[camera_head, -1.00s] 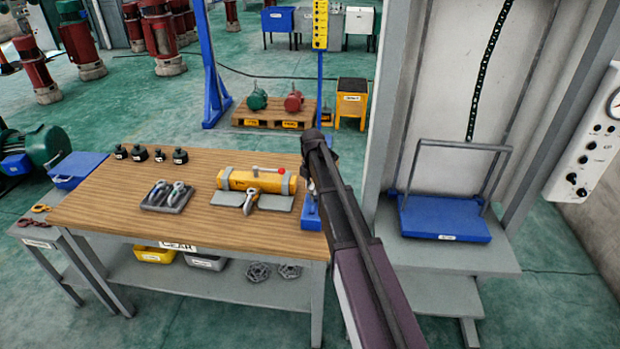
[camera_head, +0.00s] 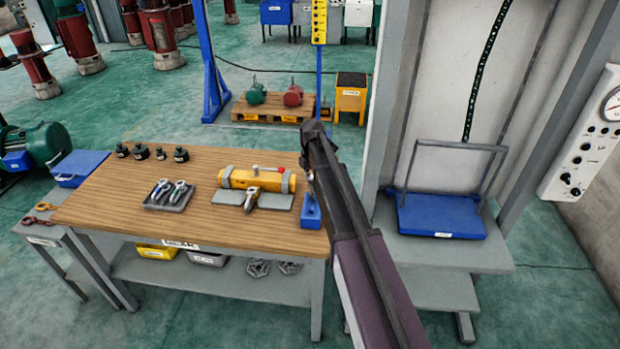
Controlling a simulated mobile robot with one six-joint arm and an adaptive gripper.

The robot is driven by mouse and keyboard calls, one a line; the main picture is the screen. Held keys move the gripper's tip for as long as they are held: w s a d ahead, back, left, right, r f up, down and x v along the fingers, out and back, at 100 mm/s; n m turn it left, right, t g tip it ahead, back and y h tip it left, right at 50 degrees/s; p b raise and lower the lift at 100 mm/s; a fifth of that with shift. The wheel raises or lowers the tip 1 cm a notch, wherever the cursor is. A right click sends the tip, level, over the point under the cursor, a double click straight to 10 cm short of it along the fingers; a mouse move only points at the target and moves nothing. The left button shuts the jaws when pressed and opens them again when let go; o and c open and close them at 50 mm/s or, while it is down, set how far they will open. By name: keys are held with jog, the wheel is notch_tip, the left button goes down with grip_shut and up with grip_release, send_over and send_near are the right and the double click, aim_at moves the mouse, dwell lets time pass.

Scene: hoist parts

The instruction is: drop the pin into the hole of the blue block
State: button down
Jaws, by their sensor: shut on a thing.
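The blue block (camera_head: 311,215) stands at the right end of the wooden bench top, beside the grey plate under the yellow cylinder. Its hole cannot be made out. My gripper (camera_head: 306,176) is at the far end of my dark arm, above and just behind the block in the picture. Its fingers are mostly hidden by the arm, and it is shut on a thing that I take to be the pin. The pin itself does not show clearly. Whether it touches the block cannot be told.
The yellow cylinder (camera_head: 250,179) lies left of the block, with a hook-like part (camera_head: 251,198) before it. A grey tray (camera_head: 160,204) holds shackles. Several black weights (camera_head: 140,152) stand at the back left. A blue platform (camera_head: 437,214) is to the right.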

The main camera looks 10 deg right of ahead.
aim_at(312, 195)
jog(key=shift+f, duration=0.1)
jog(key=shift+f+b, duration=3.15)
jog(key=shift+b, duration=0.1)
jog(key=shift+f+b, duration=3)
jog(key=shift+b, duration=0.05)
jog(key=shift+c, duration=1)
grip_release()
